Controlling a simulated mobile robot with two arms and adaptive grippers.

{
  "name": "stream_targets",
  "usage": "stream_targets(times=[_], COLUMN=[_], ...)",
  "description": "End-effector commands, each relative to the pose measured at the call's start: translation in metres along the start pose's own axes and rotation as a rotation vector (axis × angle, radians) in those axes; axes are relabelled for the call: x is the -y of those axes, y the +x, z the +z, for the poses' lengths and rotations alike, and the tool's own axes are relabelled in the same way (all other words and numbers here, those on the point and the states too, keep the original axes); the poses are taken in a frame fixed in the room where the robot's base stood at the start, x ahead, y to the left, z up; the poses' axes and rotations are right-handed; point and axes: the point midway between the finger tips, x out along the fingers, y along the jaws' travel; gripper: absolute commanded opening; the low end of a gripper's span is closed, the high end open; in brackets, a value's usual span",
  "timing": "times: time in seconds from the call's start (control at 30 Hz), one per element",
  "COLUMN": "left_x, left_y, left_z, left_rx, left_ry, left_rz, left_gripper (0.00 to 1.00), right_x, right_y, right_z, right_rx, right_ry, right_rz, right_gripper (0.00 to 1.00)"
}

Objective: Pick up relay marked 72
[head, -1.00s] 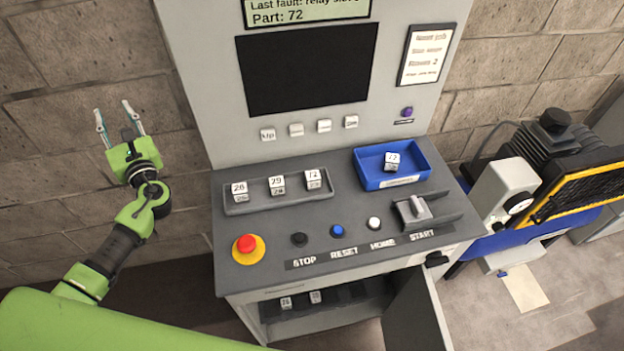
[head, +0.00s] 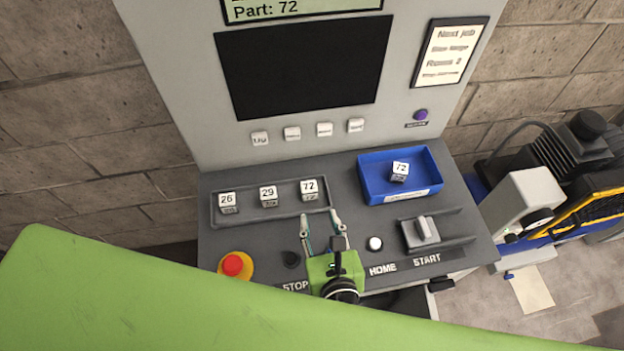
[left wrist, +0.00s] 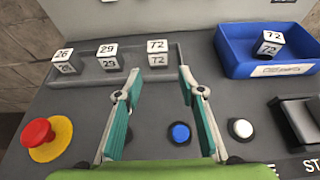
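Two relays are marked 72. One white relay (head: 309,190) stands at the right end of the grey tray (head: 241,217), beside relays marked 29 (head: 269,196) and 26 (head: 227,202). The other relay marked 72 (head: 400,171) sits in the blue bin (head: 417,194). My left gripper (head: 321,220) is open and empty above the console, just in front of the tray's right end. In the left wrist view, the tray's 72 relay (left wrist: 158,54) shows beyond and between the open fingertips (left wrist: 157,78). The bin's 72 relay (left wrist: 270,43) is to their right. My right gripper is not in view.
The red stop button (head: 234,264) is at the console's left front. A blue button (left wrist: 180,132) lies under my gripper, a white button (head: 376,244) beside it. A grey lever (head: 421,233) stands at right. The upright panel with dark screen (head: 304,66) rises behind.

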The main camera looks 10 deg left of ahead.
Motion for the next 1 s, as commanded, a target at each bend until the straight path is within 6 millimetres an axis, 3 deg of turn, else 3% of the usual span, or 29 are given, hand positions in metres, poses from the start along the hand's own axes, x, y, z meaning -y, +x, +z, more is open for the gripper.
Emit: stream_targets(times=[0.23, 0.3, 0.4, 0.6, 0.67, 1.0], left_x=[-0.001, -0.001, -0.001, -0.001, -0.001, -0.001], left_y=[0.051, 0.064, 0.074, 0.085, 0.091, 0.127], left_z=[0.002, -0.003, -0.002, -0.001, -0.002, 0.001], left_rx=[0.005, 0.005, 0.004, 0.003, 0.004, 0.004], left_ry=[0.002, 0.001, 0.001, 0.0, 0.0, 0.0], left_rz=[0.002, 0.002, 0.001, 0.002, 0.002, 0.001], left_gripper=[0.36, 0.36, 0.36, 0.36, 0.36, 0.36], right_x=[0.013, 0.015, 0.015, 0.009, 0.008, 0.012], right_y=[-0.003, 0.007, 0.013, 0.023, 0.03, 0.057], right_z=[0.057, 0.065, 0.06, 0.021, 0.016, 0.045], right_rx=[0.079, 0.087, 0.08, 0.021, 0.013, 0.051], right_ry=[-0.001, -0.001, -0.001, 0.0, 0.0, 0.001], right_rz=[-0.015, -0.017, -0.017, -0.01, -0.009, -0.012], right_gripper=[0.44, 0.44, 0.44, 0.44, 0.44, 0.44])
